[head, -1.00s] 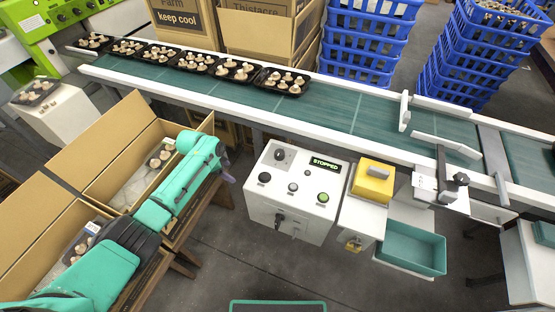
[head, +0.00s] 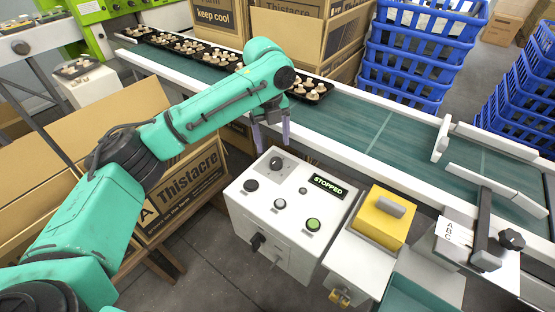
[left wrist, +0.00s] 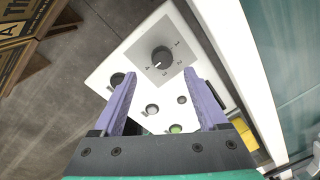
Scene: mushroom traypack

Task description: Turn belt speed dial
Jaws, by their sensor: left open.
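The belt speed dial (head: 276,163) is a dark round knob on a grey square plate, at the far corner of the white control box (head: 240,205). In the left wrist view the dial (left wrist: 161,57) shows with marks around it, beyond and between the fingertips. My left gripper (head: 271,149) is open and empty, above the box's far edge close to the dial and apart from it. In the left wrist view its two purple fingers (left wrist: 162,80) point toward the dial. My right gripper is in neither view now.
The box also has dark, grey and green buttons (head: 313,224) and a display reading STOPPED (head: 328,186). The green conveyor belt (head: 350,130) runs behind, with mushroom trays (head: 308,88) on it. A yellow block (head: 383,215) stands right of the box. Open cardboard boxes (head: 185,185) stand at left.

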